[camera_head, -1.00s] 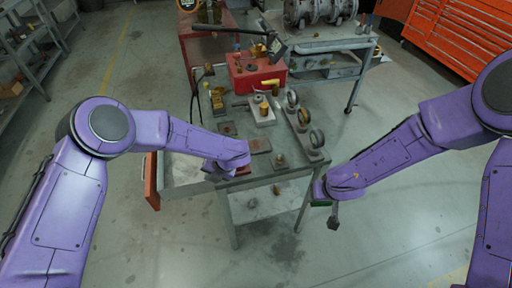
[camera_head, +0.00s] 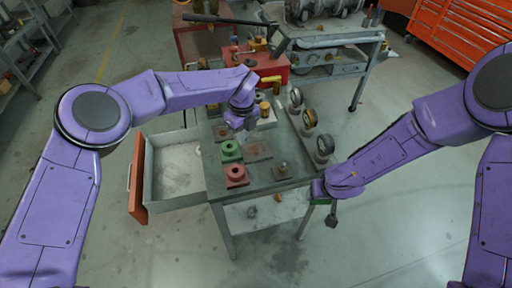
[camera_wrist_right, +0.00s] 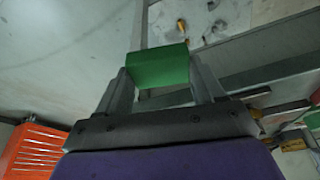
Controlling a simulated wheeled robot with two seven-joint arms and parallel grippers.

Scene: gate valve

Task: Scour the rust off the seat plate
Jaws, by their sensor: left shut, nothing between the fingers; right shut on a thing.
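My right gripper (camera_head: 320,200) is off the bench's right front corner, shut on a green block (camera_wrist_right: 158,68), which looks like a pad. The right wrist view shows the block between both fingers, clear of any surface. My left gripper (camera_head: 237,122) is over the middle of the bench, shut and empty, behind the plate. Its fingertips are small and partly hidden in the head view.
A green holed block (camera_head: 231,149) and a red one (camera_head: 236,175) stand on the bench's left front. Ring stands (camera_head: 310,120) line the right edge. A red box (camera_head: 262,66) stands at the back. An open drawer (camera_head: 180,172) juts out left.

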